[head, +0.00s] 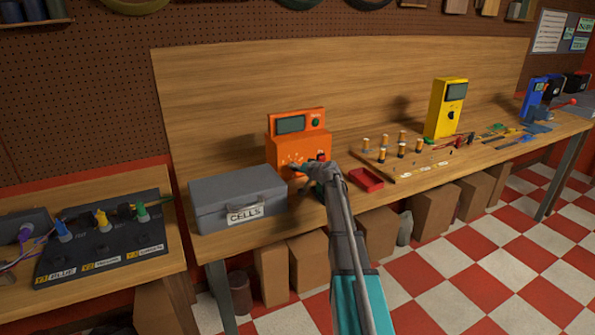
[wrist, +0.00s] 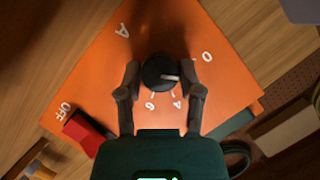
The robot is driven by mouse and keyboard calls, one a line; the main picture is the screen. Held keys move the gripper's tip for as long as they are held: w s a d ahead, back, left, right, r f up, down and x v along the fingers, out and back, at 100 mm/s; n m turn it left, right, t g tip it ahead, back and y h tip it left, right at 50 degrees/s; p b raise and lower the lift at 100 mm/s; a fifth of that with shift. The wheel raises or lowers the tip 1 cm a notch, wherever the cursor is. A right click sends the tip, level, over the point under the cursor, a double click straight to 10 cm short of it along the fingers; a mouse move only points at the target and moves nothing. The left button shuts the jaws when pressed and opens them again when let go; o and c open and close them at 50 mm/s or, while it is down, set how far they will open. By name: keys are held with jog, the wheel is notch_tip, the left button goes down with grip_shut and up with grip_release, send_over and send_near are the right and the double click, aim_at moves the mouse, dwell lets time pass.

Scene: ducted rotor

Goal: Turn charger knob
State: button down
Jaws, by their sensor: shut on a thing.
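The orange charger (head: 285,150) stands on the bench, with a display and a small green button on its upper part. In the wrist view its orange face (wrist: 215,95) carries a round black knob (wrist: 157,75) with a white pointer mark directed to the right. White characters surround the knob. My gripper (wrist: 161,72) is shut on the knob, one finger on each side. In the head view my gripper (head: 312,168) is at the charger's front, and my arm hides part of that face and the knob. A red switch (wrist: 82,130) sits near the "OFF" label.
A grey "CELLS" case (head: 238,200) stands left of the charger. A red tray (head: 367,180) lies close to the right of my arm. Several battery cells (head: 402,150) and a yellow meter (head: 447,108) stand further right. Boxes sit under the bench.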

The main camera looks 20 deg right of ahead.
jog(key=shift+c, duration=1.3)
grip_release()
jog(key=shift+s+d+r+p, duration=0.1)
jog(key=shift+s+r+p, duration=0.25)
jog(key=shift+s, duration=0.25)
jog(key=s+r+n+p, duration=0.1)
jog(key=s+p, duration=0.1)
jog(key=s, duration=0.1)
jog(key=s+d+r+n+h+p, duration=0.1)
jog(key=s+r+p, duration=0.1)
jog(key=s, duration=0.2)
jog(key=s+d+r+n+p, duration=0.1)
jog(key=s, duration=0.3)
jog(key=shift+s+r+h+p, duration=0.15)
jog(key=shift+s+h+p, duration=0.05)
jog(key=shift+h+p, duration=0.2)
jog(key=shift+w, duration=0.1)
